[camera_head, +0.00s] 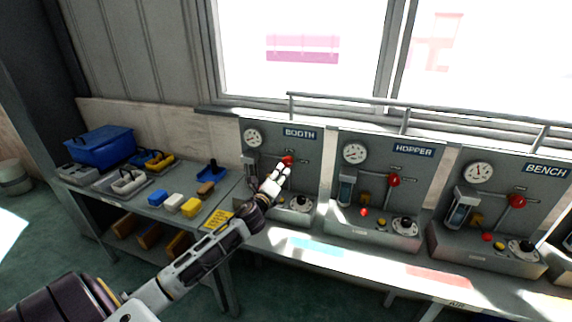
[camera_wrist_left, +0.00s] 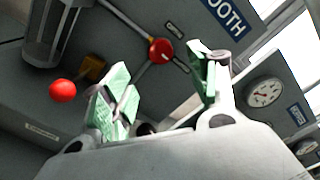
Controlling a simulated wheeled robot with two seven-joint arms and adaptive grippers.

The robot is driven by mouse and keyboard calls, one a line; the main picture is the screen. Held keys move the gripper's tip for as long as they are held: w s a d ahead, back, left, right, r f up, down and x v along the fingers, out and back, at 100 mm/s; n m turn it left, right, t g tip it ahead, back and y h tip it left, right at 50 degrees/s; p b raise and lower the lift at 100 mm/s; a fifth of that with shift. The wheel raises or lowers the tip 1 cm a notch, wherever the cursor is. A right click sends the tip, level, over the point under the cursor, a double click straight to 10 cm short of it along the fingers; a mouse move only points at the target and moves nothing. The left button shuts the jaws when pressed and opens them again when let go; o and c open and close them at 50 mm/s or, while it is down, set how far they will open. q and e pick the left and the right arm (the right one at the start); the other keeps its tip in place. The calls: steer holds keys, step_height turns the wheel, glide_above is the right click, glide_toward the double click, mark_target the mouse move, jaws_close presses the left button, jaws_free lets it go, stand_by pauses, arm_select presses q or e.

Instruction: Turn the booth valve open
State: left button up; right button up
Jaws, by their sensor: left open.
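The booth valve (camera_head: 287,160) is a red round hub on the grey booth panel, under the sign BOOTH (camera_head: 300,133). In the left wrist view the red hub (camera_wrist_left: 161,50) shows ahead of my fingers, with thin grey bars running out from it. Two small labels sit beside it. My left gripper (camera_head: 282,168) is just in front of the valve and partly covers it. In the wrist view my left gripper (camera_wrist_left: 160,88) is open, with green-padded fingers apart and the hub beyond the gap. I cannot tell whether a finger touches a bar. My right gripper is not in view.
Similar panels, hopper (camera_head: 379,175) and bench (camera_head: 490,215), stand to the right. A gauge (camera_wrist_left: 264,92), red ball (camera_wrist_left: 62,91) and glass cylinder (camera_wrist_left: 50,30) are near my gripper. A side table (camera_head: 130,205) at left holds a blue bin (camera_head: 100,146) and small parts.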

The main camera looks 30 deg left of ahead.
mark_target(286, 163)
arm_select(q)
steer(key=shift+p+x, duration=0.35)
steer(key=shift+x, duration=4.65)
steer(key=shift+d, duration=0.1)
steer(key=shift+c, duration=1)
steer(key=c, duration=0.8)
